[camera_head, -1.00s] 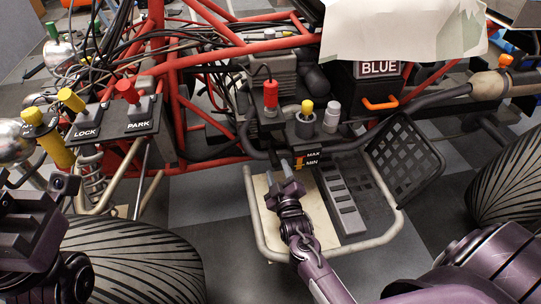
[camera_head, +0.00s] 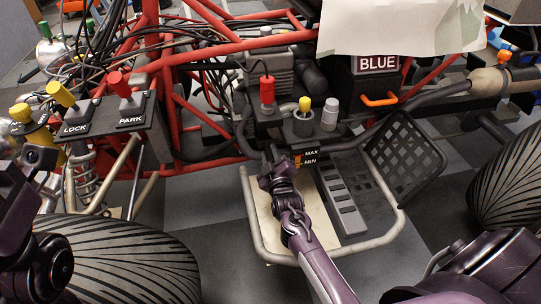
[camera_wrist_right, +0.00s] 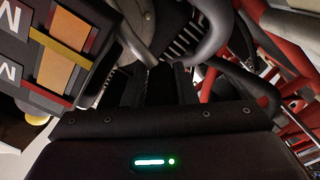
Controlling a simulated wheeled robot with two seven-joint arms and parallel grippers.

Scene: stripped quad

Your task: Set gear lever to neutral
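No lever in view is labelled as a gear lever. A red-topped lever (camera_head: 268,92), a yellow-topped knob (camera_head: 305,105) and a grey-topped knob (camera_head: 330,112) stand on the dark console in the middle of the buggy. My right gripper (camera_head: 272,162) is just below this console, left of the MAX/MIN gauge (camera_head: 311,160). In the right wrist view its two dark fingers (camera_wrist_right: 158,85) appear apart, with nothing clearly held between them. My left gripper (camera_head: 22,190) is partly in view at the left edge; its fingers cannot be made out.
A yellow LOCK lever (camera_head: 62,95) and a red PARK lever (camera_head: 120,84) stand on panels at left. Red frame tubes and black hoses surround the console. A pedal tray with a pale rim (camera_head: 262,245) lies below. Large tyres (camera_head: 125,260) flank the front.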

